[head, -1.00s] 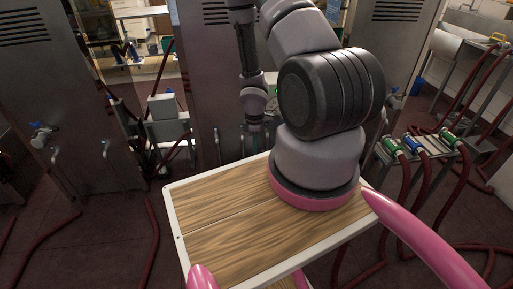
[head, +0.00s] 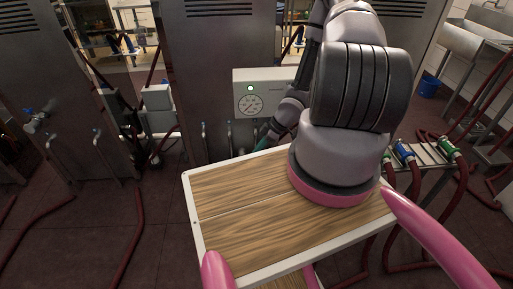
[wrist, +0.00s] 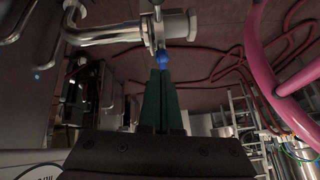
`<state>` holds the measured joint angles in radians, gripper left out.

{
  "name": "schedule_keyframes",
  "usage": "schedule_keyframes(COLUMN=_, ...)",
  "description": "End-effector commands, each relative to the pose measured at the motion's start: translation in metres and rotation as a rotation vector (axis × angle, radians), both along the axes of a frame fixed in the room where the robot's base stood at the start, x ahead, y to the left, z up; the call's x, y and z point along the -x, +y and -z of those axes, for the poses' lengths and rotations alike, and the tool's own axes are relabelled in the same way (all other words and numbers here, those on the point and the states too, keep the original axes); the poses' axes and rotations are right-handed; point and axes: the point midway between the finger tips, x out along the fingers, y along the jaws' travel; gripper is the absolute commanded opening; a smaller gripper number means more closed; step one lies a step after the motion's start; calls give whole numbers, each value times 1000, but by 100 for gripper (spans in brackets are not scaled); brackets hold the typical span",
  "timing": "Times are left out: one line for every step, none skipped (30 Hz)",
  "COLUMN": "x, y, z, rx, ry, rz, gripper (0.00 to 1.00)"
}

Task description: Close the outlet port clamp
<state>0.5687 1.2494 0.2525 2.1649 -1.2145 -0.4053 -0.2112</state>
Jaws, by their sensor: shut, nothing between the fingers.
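In the wrist view, a shiny metal pipe (wrist: 110,35) ends in a larger fitting with a ring-like clamp (wrist: 152,28) around it. A small blue part (wrist: 162,57) hangs below the clamp. My gripper (wrist: 161,73) is shut, its green fingers together and empty, with the tips just below the blue part. I cannot tell whether they touch it, or whether the clamp is open or closed. In the head view, the teal fingers of my gripper (head: 262,143) show low in front of the metal cabinet; the clamp is hidden there.
A white box with a gauge and green light (head: 255,92) is on the cabinet (head: 215,45). A wooden-topped cart (head: 240,215) is close in front. Green and blue hose fittings (head: 404,150) sit on a rack at right. Red hoses (head: 135,235) lie on the floor.

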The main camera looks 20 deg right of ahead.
Motion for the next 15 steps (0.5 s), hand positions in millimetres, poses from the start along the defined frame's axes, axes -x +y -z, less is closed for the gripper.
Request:
schedule_keyframes(x=2, y=-4, z=6, rx=-1, ry=3, rz=3, gripper=0)
schedule_keyframes(x=2, y=-6, z=9, rx=0, ry=3, rz=2, gripper=0)
schedule_keyframes(x=3, y=-9, z=13, rx=1, ry=2, rz=2, gripper=0)
schedule_keyframes(x=4, y=-12, z=16, rx=0, ry=3, rz=3, gripper=0)
schedule_keyframes(x=5, y=-15, z=20, rx=0, ry=3, rz=3, gripper=0)
schedule_keyframes(x=6, y=-19, z=25, rx=0, ry=3, rz=3, gripper=0)
schedule_keyframes(x=7, y=-22, z=29, rx=1, ry=3, rz=3, gripper=0)
schedule_keyframes(x=8, y=-25, z=33, rx=1, ry=2, rz=2, gripper=0)
schedule_keyframes(x=9, y=-28, z=38, rx=1, ry=3, rz=3, gripper=0)
schedule_keyframes(x=10, y=-31, z=41, rx=1, ry=2, rz=2, gripper=0)
schedule_keyframes(x=10, y=-33, z=45, rx=2, ry=2, rz=1, gripper=0)
schedule_keyframes(x=11, y=-36, z=50, rx=2, ry=2, rz=1, gripper=0)
schedule_keyframes(x=12, y=-38, z=53, rx=2, ry=2, rz=1, gripper=0)
schedule_keyframes(x=12, y=-40, z=57, rx=1, ry=2, rz=0, gripper=0)
schedule_keyframes(x=13, y=-42, z=61, rx=1, ry=3, rz=1, gripper=0)
